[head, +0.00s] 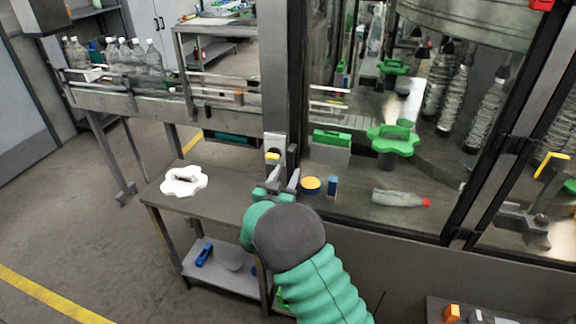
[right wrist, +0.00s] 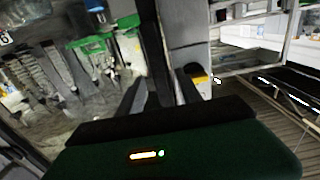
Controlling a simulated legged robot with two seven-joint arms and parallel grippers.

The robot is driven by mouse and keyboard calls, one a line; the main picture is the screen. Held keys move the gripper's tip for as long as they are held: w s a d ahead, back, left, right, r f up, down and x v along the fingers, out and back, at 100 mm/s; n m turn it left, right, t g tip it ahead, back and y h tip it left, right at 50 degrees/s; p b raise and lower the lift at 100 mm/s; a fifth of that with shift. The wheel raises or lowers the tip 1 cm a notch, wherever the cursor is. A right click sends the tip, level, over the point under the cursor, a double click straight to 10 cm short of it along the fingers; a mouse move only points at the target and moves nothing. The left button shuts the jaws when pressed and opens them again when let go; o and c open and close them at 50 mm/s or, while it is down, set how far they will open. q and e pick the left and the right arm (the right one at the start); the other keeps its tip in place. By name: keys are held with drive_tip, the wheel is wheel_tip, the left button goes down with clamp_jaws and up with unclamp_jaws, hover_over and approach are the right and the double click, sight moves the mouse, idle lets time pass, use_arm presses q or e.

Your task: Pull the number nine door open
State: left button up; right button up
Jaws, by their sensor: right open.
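A large glass door panel in a dark frame (head: 375,228) fills the middle right of the head view and looks shut. A grey handle with a yellow part (head: 272,156) sits at the post on its left edge. No number nine is clearly readable. My left gripper is not in view.
A side table (head: 215,204) with a white lobed part (head: 184,181) stands left of my right arm. Behind the glass are green star wheels (head: 393,139) and a lying bottle (head: 398,198). Another yellow-topped handle (head: 545,165) is at the far right. Open floor lies at left.

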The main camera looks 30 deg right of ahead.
drive_tip(key=shift+w+d+r, duration=0.25)
drive_tip(key=shift+w+d, duration=0.2)
drive_tip(key=shift+d+f, duration=0.1)
drive_tip(key=shift+d, duration=0.05)
drive_tip(key=shift+w+d+f, duration=0.1)
drive_tip(key=shift+d, duration=0.2)
drive_tip(key=c, duration=0.7)
clamp_jaws()
drive_tip(key=shift+a, duration=0.1)
